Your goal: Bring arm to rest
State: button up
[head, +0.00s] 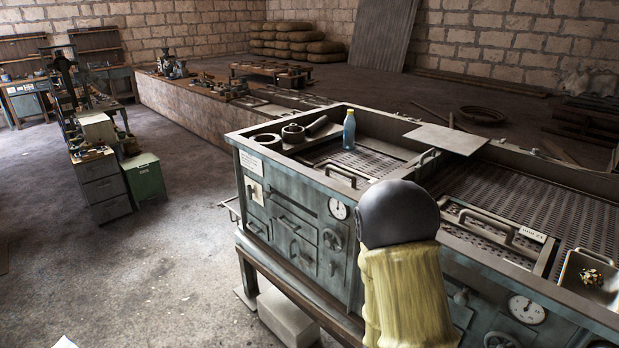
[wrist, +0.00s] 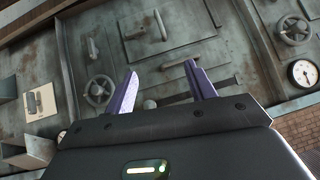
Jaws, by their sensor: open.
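My gripper (wrist: 161,90) shows in the wrist view with its two purple fingers apart and nothing between them. Behind the fingers is the grey-green metal front of the machine cabinet (wrist: 160,25), with handles, a handwheel (wrist: 98,91) and a dial gauge (wrist: 302,73). In the head view my arm, with a dark rounded joint and a yellow sleeve, stands in front of the cabinet (head: 292,215). The gripper itself does not show in the head view.
A small tray (head: 568,270) lies at the right. A green box (head: 143,178) stands left. The floor (head: 185,270) between is open.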

jog(key=s+a+r+n+g+y, duration=0.4)
jog(key=s+a+r+n, duration=0.3)
jog(key=s+r+n, duration=0.2)
notch_tip(320, 180, up, 3)
jog(key=shift+s+r+g+y, duration=0.2)
jog(key=shift+s+g+y, duration=0.2)
jog(key=shift+s+y, duration=0.55)
jog(key=shift+s+h, duration=0.15)
jog(key=shift+h, duration=0.1)
